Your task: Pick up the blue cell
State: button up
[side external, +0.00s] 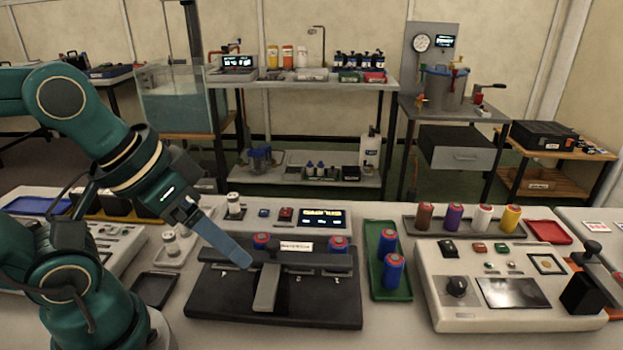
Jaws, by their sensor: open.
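Two blue cells with red tops stand in the green tray (375,288): a rear one (388,241) and a front one (392,271). Two more red-topped blue cells, a left one (261,241) and a right one (337,244), show at the back of the black fixture (325,308), their lower parts hidden. My gripper (243,260) is at the fixture's left side, left of the green tray. Its long blue finger slants down to the right, with its tip near the left cell. The jaws are open, seen edge-on, and nothing shows between them.
A grey tray (412,227) behind holds brown (425,216), purple (455,217), white (482,218) and yellow (511,218) cells. A control console (445,310) stands right of the green tray. A dark empty tray (154,290) lies left of the fixture. A display box (322,217) stands behind it.

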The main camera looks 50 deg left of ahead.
jog(key=w+d+r+n+g+h, duration=0.1)
jog(key=w+d+r+n+h, duration=0.1)
jog(key=w+d+n+h, duration=0.3)
jog(key=w+d+r+n+g+h, duration=0.1)
jog(key=w+d+r+n+h, duration=0.1)
jog(key=w+n+h, duration=0.35)
jog(key=w+a+f+n+t, duration=0.4)
jog(key=w+a+f+n, duration=0.5)
jog(key=w+n, duration=0.4)
send_near(389, 239)
jog(key=shift+w+a+f, duration=0.2)
jog(key=shift+a, duration=0.4)
jog(key=shift+w+a+f, duration=0.2)
jog(key=shift+a, duration=0.4)
jog(key=shift+w+d+f+n, duration=0.1)
jog(key=shift+d+f+n, duration=0.05)
jog(key=shift+f+n, duration=0.1)
jog(key=x, duration=1.1)
jog(key=shift+d+r, duration=0.15)
jog(key=shift+d, duration=0.15)
